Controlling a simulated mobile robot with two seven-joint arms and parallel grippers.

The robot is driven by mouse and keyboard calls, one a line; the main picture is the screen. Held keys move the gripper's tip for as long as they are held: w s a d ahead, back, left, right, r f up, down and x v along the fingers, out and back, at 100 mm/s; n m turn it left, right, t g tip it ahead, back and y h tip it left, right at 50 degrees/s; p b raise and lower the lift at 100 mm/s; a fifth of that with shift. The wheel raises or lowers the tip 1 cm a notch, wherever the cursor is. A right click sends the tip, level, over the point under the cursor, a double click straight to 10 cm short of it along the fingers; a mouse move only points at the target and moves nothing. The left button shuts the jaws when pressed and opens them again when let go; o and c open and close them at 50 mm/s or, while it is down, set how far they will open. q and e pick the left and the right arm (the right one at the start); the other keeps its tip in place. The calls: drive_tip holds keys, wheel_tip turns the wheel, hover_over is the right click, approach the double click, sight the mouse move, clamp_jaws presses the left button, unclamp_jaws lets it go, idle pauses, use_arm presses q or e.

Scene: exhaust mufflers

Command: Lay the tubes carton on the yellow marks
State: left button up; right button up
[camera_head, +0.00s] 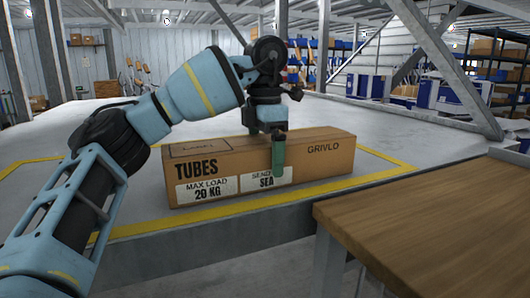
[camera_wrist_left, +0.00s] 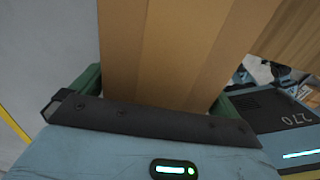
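The tubes carton (camera_head: 325,158) is a long brown box marked TUBES, MAX LOAD 20 KG, SEA and GRIVLO. It lies flat on its long side, inside the yellow marks (camera_head: 385,175) on a grey surface. I cannot tell whether its underside touches the surface. My left gripper (camera_head: 277,150) points down over the carton's middle, with one green finger against the front face. The other finger is hidden behind the carton there. In the left wrist view green fingers sit close against both sides of the carton (camera_wrist_left: 170,50), shut on it. My right gripper is out of view.
A wooden table (camera_head: 450,215) stands close at the front right, beside the grey surface's front edge. A slanted grey beam (camera_head: 450,70) rises at the right. Blue and white items (camera_head: 440,95) and stocked shelves (camera_head: 495,65) stand behind. Grey surface is clear around the carton.

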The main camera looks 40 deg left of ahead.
use_arm(q)
drive_tip(key=shift+r, duration=0.15)
drive_tip(key=shift+r, duration=5.95)
